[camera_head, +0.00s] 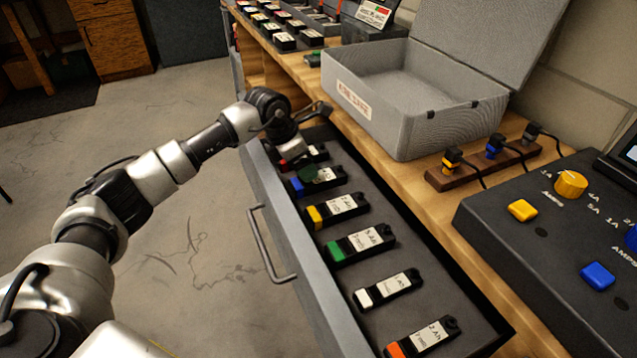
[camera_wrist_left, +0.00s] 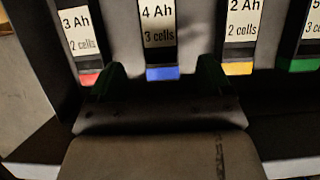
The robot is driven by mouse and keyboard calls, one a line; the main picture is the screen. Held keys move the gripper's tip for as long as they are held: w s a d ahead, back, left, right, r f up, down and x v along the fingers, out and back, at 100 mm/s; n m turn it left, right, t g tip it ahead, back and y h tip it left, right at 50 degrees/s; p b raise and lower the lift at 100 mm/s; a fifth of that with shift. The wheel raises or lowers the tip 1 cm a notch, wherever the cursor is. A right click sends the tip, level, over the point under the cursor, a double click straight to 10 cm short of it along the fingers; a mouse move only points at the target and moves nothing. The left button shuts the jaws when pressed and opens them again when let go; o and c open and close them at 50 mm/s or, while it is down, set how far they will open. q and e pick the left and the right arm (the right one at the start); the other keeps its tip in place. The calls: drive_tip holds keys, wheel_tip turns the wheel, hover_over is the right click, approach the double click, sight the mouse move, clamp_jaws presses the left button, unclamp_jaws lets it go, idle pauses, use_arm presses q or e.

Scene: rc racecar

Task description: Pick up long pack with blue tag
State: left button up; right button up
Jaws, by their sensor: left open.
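The pack with the blue tag (camera_head: 323,180) lies in the open drawer, second from the far end, partly covered by my left gripper in the head view. In the left wrist view, the blue-tag pack (camera_wrist_left: 158,35) has a label reading "4 Ah, 3 cells". My left gripper (camera_head: 301,165) is over the far end of the drawer. Its open fingers (camera_wrist_left: 160,78) appear on either side of the blue tag end, with nothing held. Whether they touch the pack cannot be told. My right gripper is not in view.
A red-tag pack (camera_wrist_left: 82,35) and a yellow-tag pack (camera_head: 338,209) lie on either side. Green (camera_head: 360,245), white (camera_head: 388,290) and orange (camera_head: 424,338) packs lie nearer. The drawer handle (camera_head: 268,245) faces the floor. An open grey case (camera_head: 420,100) stands on the bench.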

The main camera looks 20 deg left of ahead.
sight(318, 180)
use_arm(q)
drive_tip(key=x, duration=0.5)
drive_tip(key=shift+w+d+f+b, duration=0.1)
drive_tip(key=shift+f+b, duration=0.2)
drive_tip(key=shift+f, duration=0.05)
drive_tip(key=shift+w+d+f, duration=0.1)
drive_tip(key=shift+w+f, duration=0.05)
drive_tip(key=shift+f, duration=0.2)
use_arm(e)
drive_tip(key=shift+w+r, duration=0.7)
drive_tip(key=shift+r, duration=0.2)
use_arm(q)
drive_tip(key=c, duration=1.1)
drive_tip(key=shift+r, duration=0.1)
drive_tip(key=shift+c, duration=0.7)
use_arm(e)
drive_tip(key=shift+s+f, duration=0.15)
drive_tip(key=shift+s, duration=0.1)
use_arm(q)
drive_tip(key=shift+r, duration=0.1)
